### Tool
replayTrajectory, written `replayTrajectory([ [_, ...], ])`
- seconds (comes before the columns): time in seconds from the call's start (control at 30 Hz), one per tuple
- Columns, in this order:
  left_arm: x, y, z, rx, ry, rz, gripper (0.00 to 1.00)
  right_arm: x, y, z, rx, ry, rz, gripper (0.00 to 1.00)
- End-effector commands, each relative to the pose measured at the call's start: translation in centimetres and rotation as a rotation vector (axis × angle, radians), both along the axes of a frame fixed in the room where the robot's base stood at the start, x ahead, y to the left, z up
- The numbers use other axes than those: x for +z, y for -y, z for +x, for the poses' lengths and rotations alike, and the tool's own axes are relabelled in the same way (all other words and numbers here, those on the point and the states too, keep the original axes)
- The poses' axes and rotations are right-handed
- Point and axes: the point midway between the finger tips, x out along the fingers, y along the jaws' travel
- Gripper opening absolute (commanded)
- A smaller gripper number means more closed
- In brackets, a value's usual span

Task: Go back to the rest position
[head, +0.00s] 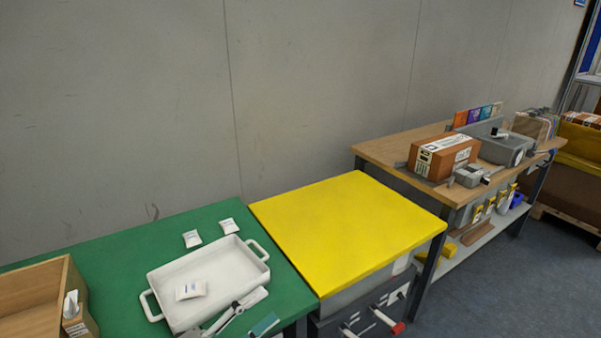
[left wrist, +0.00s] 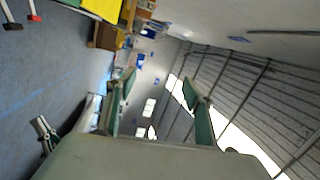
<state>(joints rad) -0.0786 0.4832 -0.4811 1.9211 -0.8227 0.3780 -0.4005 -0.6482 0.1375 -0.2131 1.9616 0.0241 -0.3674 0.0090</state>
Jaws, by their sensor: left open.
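My left gripper (head: 262,308) is at the bottom edge of the head view, by the near right corner of the white tray (head: 163,277). Its green-padded fingers also show in the left wrist view (left wrist: 158,92), spread apart with nothing between them. Whether it touches the tray or is above it, I cannot tell. A white packet (head: 190,290) lies in the tray. Two more white packets, one at the left (head: 192,238) and one at the right (head: 229,226), lie on the green table (head: 120,240) behind the tray. My right gripper is in neither view.
A wooden box (head: 35,297) with a small white item at its side stands at the left. A yellow-topped cabinet (head: 345,225) adjoins the green table. Beyond it is a wooden bench (head: 390,150) with an orange-brown box (head: 444,157) and grey devices. Open floor lies at the right.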

Motion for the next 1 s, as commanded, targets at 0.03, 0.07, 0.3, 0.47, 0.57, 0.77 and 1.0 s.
replayTrajectory([
  [0.03,-2.0,-1.3,0.0,0.088,-0.140,-0.100,0.52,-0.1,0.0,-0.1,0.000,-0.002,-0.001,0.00],
  [0.07,-3.3,-2.3,0.0,0.141,-0.220,-0.153,0.52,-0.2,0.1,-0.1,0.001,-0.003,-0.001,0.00],
  [0.3,-16.3,-9.2,-4.9,0.535,-0.847,-0.535,0.52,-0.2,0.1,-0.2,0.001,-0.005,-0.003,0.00],
  [0.47,-22.6,-11.3,-10.3,0.707,-1.120,-0.685,0.52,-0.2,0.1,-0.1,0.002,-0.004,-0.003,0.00],
  [0.57,-24.7,-11.8,-12.7,0.769,-1.219,-0.738,0.52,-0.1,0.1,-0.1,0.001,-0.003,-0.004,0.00],
  [0.77,-26.0,-12.0,-14.3,0.808,-1.284,-0.774,0.52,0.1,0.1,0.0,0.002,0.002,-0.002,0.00],
  [1.0,-25.9,-12.0,-14.3,0.807,-1.282,-0.771,0.52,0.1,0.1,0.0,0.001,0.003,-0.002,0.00],
])
